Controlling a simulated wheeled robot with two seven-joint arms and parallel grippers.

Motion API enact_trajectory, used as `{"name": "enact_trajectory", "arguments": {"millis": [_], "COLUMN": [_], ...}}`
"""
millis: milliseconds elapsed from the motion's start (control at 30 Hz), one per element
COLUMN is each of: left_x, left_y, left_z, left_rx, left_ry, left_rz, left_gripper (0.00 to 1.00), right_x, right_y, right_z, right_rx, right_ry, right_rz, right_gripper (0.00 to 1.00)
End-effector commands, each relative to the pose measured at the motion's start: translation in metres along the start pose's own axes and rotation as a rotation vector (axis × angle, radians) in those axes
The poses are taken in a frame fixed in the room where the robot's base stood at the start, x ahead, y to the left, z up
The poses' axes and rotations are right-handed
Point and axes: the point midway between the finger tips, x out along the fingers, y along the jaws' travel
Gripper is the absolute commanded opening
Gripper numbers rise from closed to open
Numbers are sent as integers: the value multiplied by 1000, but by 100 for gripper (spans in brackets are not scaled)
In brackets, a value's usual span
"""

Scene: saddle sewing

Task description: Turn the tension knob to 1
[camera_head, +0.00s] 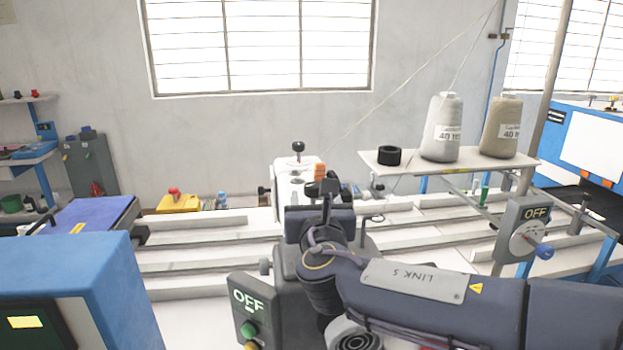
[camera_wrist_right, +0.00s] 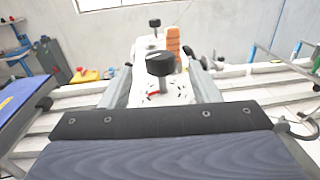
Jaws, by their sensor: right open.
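The tension knob (camera_wrist_right: 160,64) is a round black knob on the white sewing machine head (camera_wrist_right: 150,46), with a dial bearing a red mark beneath it. In the right wrist view it appears between the two grey fingers of my open right gripper (camera_wrist_right: 162,70). I cannot tell whether either finger touches it, and the dial setting is not readable. In the head view my right gripper (camera_head: 322,198) is at the near side of the machine head (camera_head: 290,184), and largely hides the knob there. My left gripper is not in view.
An orange block (camera_wrist_right: 173,39) and another black knob (camera_wrist_right: 155,22) are behind the tension knob. A shelf (camera_head: 450,166) with two thread cones (camera_head: 442,128) stands right. A control box reading OFF (camera_head: 250,310) stands in front, and a switch box (camera_head: 522,228) at right.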

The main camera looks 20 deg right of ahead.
Motion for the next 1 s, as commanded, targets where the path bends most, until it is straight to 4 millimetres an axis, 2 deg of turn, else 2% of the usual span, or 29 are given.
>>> {"name": "enact_trajectory", "arguments": {"millis": [400, 567, 800, 1000], "left_x": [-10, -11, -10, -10], "left_y": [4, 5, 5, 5], "left_z": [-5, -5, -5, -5], "left_rx": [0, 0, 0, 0], "left_ry": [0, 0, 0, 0], "left_rz": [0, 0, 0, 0], "left_gripper": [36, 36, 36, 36], "right_x": [62, 71, 72, 72], "right_y": [-1, -1, -1, -1], "right_z": [0, 0, -1, -1], "right_rx": [-1, 1, 1, 1], "right_ry": [2, 2, 1, 1], "right_rz": [-3, -2, -1, -1], "right_gripper": [56, 56, 56, 31]}}
